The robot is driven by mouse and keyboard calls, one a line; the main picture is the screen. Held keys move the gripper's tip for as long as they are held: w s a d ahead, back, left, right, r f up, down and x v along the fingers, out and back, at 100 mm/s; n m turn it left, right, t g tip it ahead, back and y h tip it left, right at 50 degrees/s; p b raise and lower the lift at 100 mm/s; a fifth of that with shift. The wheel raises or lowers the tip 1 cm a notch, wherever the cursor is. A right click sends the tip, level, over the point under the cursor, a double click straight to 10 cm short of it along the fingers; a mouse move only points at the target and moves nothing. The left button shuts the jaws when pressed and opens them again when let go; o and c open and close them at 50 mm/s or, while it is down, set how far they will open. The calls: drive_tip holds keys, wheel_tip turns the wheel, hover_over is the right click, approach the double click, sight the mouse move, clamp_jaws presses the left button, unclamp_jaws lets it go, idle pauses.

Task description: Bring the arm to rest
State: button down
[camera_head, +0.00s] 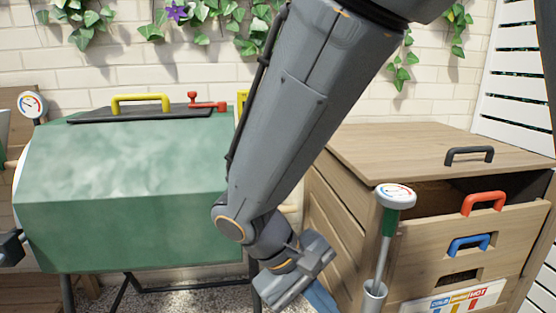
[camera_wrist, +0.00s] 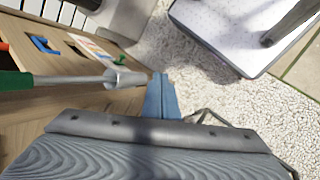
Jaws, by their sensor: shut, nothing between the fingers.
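My arm hangs down through the middle of the head view, and my gripper (camera_head: 321,298) is low at its end, partly cut by the lower edge of the picture. In the wrist view its two blue fingers (camera_wrist: 162,97) lie together, shut, with nothing between them. They point down over pale gravel, just right of the wooden box (camera_wrist: 75,98) in that view.
The wooden compost box (camera_head: 345,215) stands right, with red (camera_head: 483,203) and blue (camera_head: 468,245) handles. A dial thermometer (camera_head: 394,196) stands in a grey holder (camera_head: 373,295) close right of my gripper. A green drum (camera_head: 125,195) stands left. Gravel (camera_wrist: 215,100) lies open below.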

drive_tip(key=s+a+f+n+y, duration=0.1)
drive_tip(key=s+a+y, duration=0.55)
drive_tip(key=a, duration=0.35)
drive_tip(key=d+r+m+p, duration=0.3)
drive_tip(key=d+r+p, duration=0.7)
drive_tip(key=r+p, duration=0.2)
drive_tip(key=d+r+m+p, duration=0.3)
drive_tip(key=d+r+p, duration=0.7)
drive_tip(key=r+p, duration=0.3)
drive_tip(key=shift+w+r+m+p, duration=0.2)
drive_tip(key=shift+w+m+p, duration=0.1)
drive_tip(key=shift+p, duration=0.85)
